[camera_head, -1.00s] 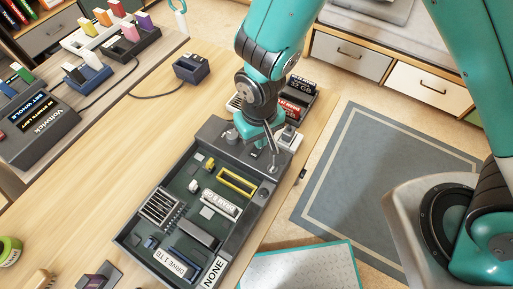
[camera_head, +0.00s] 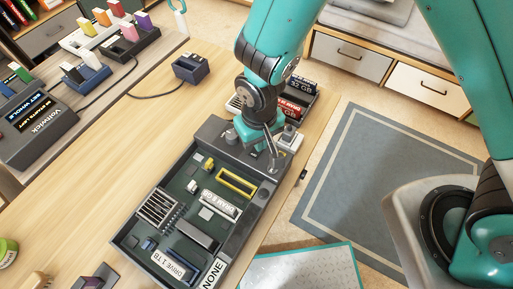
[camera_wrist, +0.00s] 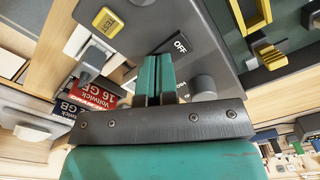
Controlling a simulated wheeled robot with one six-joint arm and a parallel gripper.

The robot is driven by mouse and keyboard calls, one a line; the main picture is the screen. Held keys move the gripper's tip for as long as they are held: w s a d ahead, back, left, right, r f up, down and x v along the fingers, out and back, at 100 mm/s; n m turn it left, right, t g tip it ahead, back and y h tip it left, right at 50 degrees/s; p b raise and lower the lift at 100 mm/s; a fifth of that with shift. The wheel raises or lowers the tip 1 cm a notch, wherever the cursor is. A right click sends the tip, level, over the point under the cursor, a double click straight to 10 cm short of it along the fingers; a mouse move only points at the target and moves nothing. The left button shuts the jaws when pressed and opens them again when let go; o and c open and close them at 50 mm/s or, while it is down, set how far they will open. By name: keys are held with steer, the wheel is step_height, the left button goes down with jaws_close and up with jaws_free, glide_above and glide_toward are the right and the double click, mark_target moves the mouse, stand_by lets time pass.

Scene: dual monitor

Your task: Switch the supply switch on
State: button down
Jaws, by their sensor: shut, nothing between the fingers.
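The dark computer case (camera_head: 250,212) lies open on the wooden table, with green boards inside. Its grey panel (camera_wrist: 218,45) fills the middle of the wrist view and bears a black OFF label (camera_wrist: 181,44). My gripper (camera_wrist: 158,62) is shut and empty, its teal fingertips over the panel just left of this label. The supply switch itself cannot be made out; the fingers may hide it. In the head view my gripper (camera_head: 270,152) is at the case's far end, and my wrist covers part of that end.
A yellow TEST button (camera_wrist: 107,22) and a grey knob (camera_wrist: 203,86) are close to the fingers. A red 16 GB module (camera_wrist: 98,92) sits beside the case. A dark console (camera_head: 38,125) stands at the left.

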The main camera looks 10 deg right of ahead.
step_height(320, 180, up, 7)
steer(key=p, duration=0.6)
stand_by(0.3)
steer(key=shift+f, duration=0.1)
stand_by(0.3)
steer(key=shift+r, duration=0.25)
step_height(320, 180, up, 9)
steer(key=y, duration=0.1)
glide_above(268, 147)
step_height(268, 147, up, 8)
steer(key=s+d+y, duration=0.2)
steer(key=d, duration=0.1)
steer(key=s+d+r+n+y, duration=0.1)
steer(key=s+d+r, duration=0.3)
steer(key=s+r, duration=0.4)
steer(key=shift+s+d+r+n, duration=0.2)
steer(key=shift+d+r+n, duration=0.2)
steer(key=shift+n, duration=0.4)
